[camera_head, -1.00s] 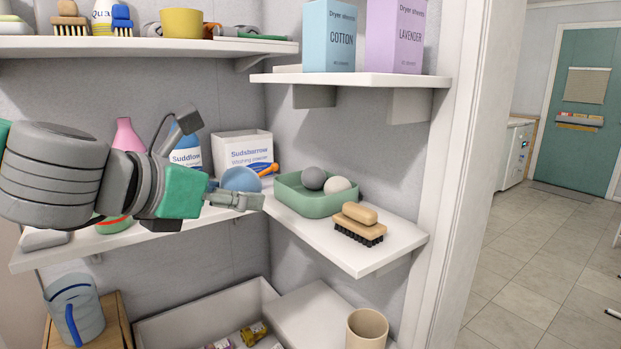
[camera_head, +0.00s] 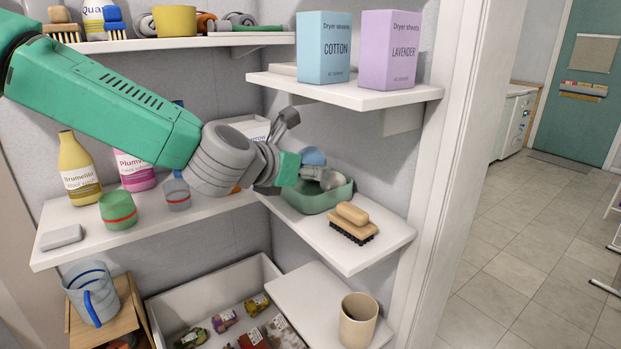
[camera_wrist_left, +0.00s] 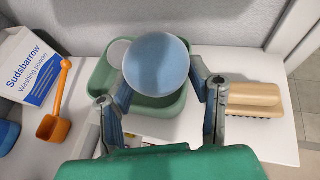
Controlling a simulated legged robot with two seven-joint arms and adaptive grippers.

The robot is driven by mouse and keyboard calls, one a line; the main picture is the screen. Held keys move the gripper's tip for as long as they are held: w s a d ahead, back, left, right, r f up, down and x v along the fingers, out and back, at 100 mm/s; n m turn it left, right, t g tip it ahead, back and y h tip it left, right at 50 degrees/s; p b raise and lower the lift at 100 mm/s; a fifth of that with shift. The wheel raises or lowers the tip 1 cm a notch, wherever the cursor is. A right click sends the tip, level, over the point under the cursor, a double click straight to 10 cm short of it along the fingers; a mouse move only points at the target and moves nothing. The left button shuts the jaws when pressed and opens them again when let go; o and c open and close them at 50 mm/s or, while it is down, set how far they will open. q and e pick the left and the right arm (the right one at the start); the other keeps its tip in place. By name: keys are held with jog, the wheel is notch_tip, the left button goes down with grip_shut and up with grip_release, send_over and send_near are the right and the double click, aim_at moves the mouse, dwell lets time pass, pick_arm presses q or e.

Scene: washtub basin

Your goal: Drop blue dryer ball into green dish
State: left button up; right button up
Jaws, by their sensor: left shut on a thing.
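My left gripper (camera_head: 316,168) is shut on the blue dryer ball (camera_head: 312,156) and holds it over the green dish (camera_head: 318,202). In the left wrist view the blue ball (camera_wrist_left: 156,64) sits between the two fingers (camera_wrist_left: 158,88), with the dish (camera_wrist_left: 173,106) below and behind it. A pale ball (camera_wrist_left: 118,52) shows in the dish at its left, partly covered by the blue ball. The gripper and blue ball hide much of the dish's inside. My right gripper is not in view.
A wooden brush (camera_head: 351,222) lies on the shelf in front of the dish. The washing powder box (camera_wrist_left: 28,70) and an orange scoop (camera_wrist_left: 55,125) are left of the dish in the wrist view. A shelf with dryer sheet boxes (camera_head: 324,48) is above.

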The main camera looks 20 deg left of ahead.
pick_arm(q)
jog(key=shift+w+d+r, duration=0.1)
jog(key=shift+w+d, duration=0.55)
jog(key=shift+d, duration=0.15)
notch_tip(320, 180, down, 3)
jog(key=shift+w+f, duration=0.1)
jog(key=shift+f, duration=0.1)
jog(key=shift+a+f, duration=0.15)
jog(key=shift+a, duration=0.5)
jog(key=shift+d+f+b, duration=0.3)
jog(key=shift+d+b, duration=0.05)
jog(key=o, duration=1.2)
jog(key=shift+d, duration=0.15)
jog(key=shift+d+r, duration=0.1)
jog(key=shift+r+p, duration=0.25)
jog(key=shift+p, duration=0.1)
jog(key=shift+s+a+r, duration=0.2)
jog(key=shift+s+a, duration=0.05)
jog(key=shift+a, duration=0.15)
jog(key=v, duration=1.1)
jog(key=shift+s, duration=0.25)
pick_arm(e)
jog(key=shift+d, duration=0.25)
